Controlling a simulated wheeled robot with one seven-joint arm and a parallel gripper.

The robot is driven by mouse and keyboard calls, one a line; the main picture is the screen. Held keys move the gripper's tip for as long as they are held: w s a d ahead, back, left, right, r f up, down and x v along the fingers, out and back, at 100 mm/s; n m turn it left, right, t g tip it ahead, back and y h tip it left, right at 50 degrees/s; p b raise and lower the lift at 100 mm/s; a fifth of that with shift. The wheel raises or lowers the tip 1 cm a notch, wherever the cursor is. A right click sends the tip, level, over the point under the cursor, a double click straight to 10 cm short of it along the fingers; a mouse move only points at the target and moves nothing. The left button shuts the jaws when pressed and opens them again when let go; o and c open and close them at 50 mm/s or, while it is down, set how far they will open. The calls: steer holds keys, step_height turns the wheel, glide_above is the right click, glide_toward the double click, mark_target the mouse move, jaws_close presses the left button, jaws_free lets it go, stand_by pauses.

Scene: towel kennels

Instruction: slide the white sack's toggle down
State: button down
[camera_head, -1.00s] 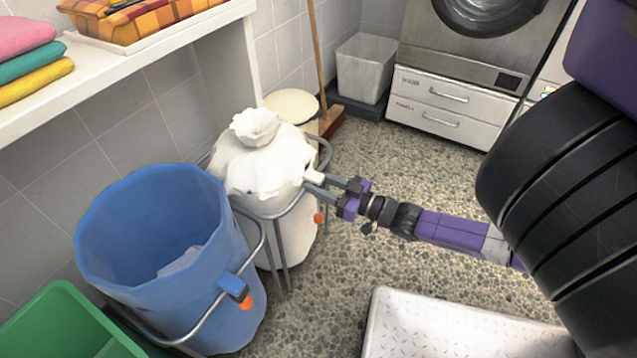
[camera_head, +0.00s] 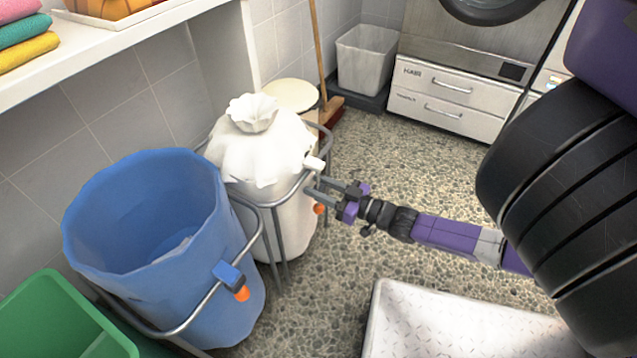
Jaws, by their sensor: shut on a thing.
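The white sack (camera_head: 272,205) stands in a grey metal hoop frame, its top gathered into a ruffle. A white block (camera_head: 314,163) sits on the frame's right side, with an orange piece (camera_head: 319,208) hanging lower, both at the sack's toggle. My gripper (camera_head: 315,188) reaches in from the right. Its fingers lie below the white block and just above the orange piece. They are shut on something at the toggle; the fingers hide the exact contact.
A blue sack (camera_head: 140,205) in its own frame stands left of the white sack, with a green bin (camera_head: 60,320) in front. A broom (camera_head: 330,110) leans behind.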

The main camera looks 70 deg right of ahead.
steer(key=shift+f+b, duration=0.6)
steer(key=shift+f, duration=0.9)
steer(key=c, duration=0.9)
jaws_free()
steer(key=shift+s+r, duration=0.1)
steer(key=shift+s, duration=0.15)
steer(key=p+v, duration=0.2)
steer(key=v, duration=0.5)
steer(key=shift+s+a, duration=0.1)
steer(key=shift+s, duration=0.1)
